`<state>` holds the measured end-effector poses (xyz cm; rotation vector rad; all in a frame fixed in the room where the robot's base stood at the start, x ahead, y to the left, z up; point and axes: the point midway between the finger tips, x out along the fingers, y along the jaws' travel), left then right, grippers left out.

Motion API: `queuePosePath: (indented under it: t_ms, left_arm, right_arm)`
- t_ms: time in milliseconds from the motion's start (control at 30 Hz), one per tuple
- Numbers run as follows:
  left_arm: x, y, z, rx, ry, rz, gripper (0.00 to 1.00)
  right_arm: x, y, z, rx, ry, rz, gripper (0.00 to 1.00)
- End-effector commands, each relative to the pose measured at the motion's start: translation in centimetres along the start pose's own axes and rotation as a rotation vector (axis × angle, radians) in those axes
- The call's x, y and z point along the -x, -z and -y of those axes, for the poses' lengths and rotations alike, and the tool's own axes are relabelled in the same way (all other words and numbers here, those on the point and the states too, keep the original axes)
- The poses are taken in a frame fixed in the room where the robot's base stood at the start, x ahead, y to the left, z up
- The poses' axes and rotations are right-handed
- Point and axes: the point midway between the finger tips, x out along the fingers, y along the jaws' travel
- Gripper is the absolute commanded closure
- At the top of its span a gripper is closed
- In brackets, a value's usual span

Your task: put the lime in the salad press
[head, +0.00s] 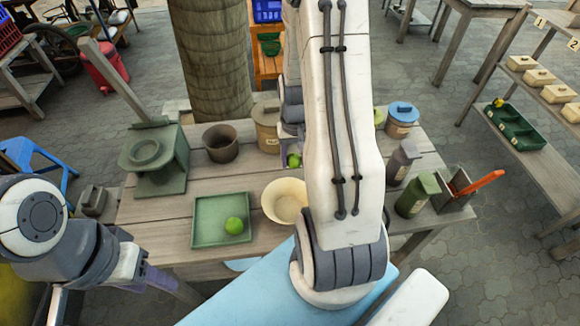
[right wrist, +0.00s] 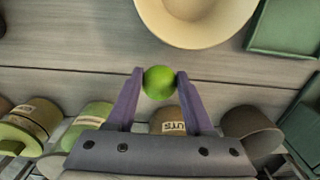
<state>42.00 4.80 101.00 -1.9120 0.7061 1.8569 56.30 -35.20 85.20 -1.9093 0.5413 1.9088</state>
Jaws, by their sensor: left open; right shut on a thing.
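My right gripper (right wrist: 160,80) is shut on a lime (right wrist: 159,83), which sits between its purple fingertips in the right wrist view. In the head view this held lime (head: 293,160) shows beside my right arm, above the middle of the table. A second lime (head: 234,226) lies in the green tray (head: 203,237). The salad press (head: 158,178) appears to be the green device with a round opening and a raised lever at the table's left end. My left gripper (head: 152,282) is low at the front left, partly hidden by its own wrist, open and away from the press.
A cream bowl (head: 283,202) stands right of the tray. A brown pot (head: 221,150) and a beige canister (head: 267,130) stand behind. A blue-lidded jar (head: 402,118), a green bottle (head: 414,197) and a caddy (head: 452,192) stand at the right. My right arm hides part of the table.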

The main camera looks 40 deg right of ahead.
Motion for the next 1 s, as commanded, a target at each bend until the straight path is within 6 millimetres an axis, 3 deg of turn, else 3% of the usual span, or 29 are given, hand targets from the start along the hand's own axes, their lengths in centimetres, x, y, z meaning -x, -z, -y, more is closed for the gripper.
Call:
queuePosePath:
  t_ms: [167, 400, 833, 867, 933, 1000]
  left_arm:
    - [0.1, 0.0, 0.0, 0.0, 0.0, 0.0, 0.5]
    - [0.1, 0.0, 0.0, 0.0, 0.0, 0.0, 0.5]
    - [-0.2, 0.0, 0.0, 0.0, 0.0, 0.0, 0.5]
    - [-0.2, 0.0, 0.0, 0.0, 0.0, 0.0, 0.5]
    - [-0.1, 0.0, 0.0, 0.0, 0.0, 0.0, 0.5]
    - [-0.1, 0.0, 0.0, 0.0, 0.0, 0.0, 0.5]
  right_arm:
    - [-1.0, 0.2, 1.2, 0.003, 0.0, 0.003, 1.0]
    - [-4.3, 0.2, 1.2, 0.003, 0.0, 0.004, 1.0]
    - [-5.1, 0.3, 1.2, 0.002, 0.0, 0.0, 1.0]
    - [-5.1, 0.3, 1.2, 0.002, 0.0, 0.0, 0.44]
    - [-5.0, 0.3, 1.2, 0.002, 0.0, 0.0, 0.18]
    - [-5.0, 0.3, 1.2, 0.002, 0.0, 0.0, 0.18]
